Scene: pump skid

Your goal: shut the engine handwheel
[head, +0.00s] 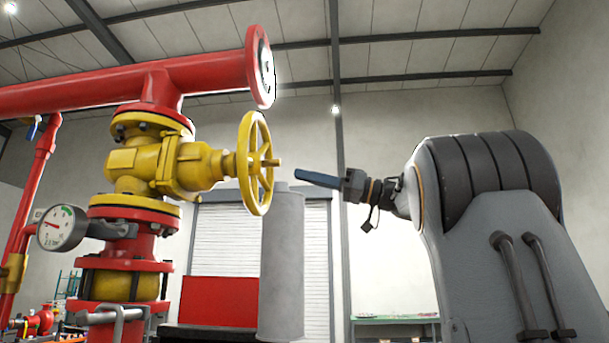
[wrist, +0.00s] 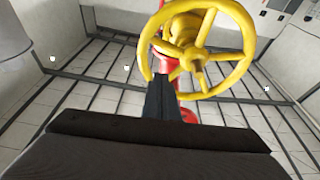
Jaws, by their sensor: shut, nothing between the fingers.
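The yellow handwheel (head: 257,163) stands upright on the yellow valve (head: 165,165), its stem pointing right toward my arm. In the wrist view the handwheel (wrist: 203,48) fills the upper middle, with its spokes and hub facing me. My gripper (head: 297,173) is shut and empty, its blue-grey fingers pointing left at the wheel, slightly below hub height. In the head view a gap shows between the fingertips and the wheel. In the wrist view the dark fingers (wrist: 160,85) overlap the wheel's lower left rim; I cannot tell from that view whether they touch.
A red pipe (head: 90,95) with an end flange (head: 261,67) runs above the valve. A pressure gauge (head: 62,228) sits at lower left. A grey cylinder (head: 282,262) stands behind, below the wheel. The space right of the wheel is open up to my arm.

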